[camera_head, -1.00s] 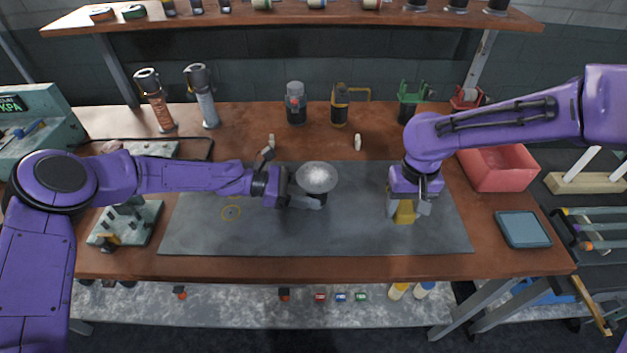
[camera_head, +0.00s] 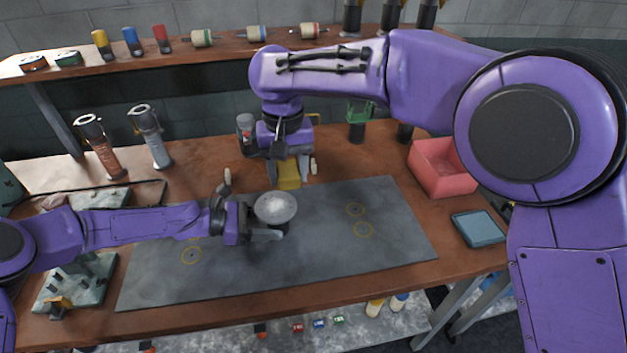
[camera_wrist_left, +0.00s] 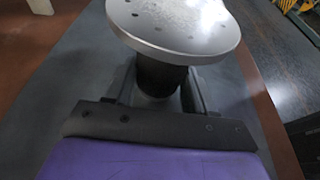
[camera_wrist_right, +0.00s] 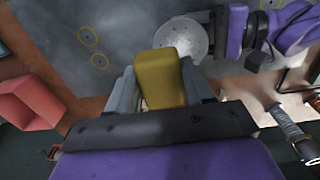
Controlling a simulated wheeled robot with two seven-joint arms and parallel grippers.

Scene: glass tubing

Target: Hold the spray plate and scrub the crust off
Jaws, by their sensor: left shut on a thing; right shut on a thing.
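The spray plate (camera_head: 276,207) is a round grey metal disc with small holes and a whitish crust on its top face. It also shows in the left wrist view (camera_wrist_left: 175,22), standing on a dark stem. My left gripper (camera_head: 262,236) is shut on that stem (camera_wrist_left: 158,78) below the disc, low over the grey mat. My right gripper (camera_head: 288,165) is shut on a yellow block-shaped scrubber (camera_wrist_right: 162,80). It holds the scrubber behind the plate in the head view, apart from it. The scrubber's working face is hidden.
The grey mat (camera_head: 330,255) is mostly clear, with yellow ring marks. A red bin (camera_head: 441,168) and a blue tray (camera_head: 478,229) are at the right. Two flashlight-like tools (camera_head: 99,147) stand at the back left, and a metal fixture (camera_head: 75,283) is at front left.

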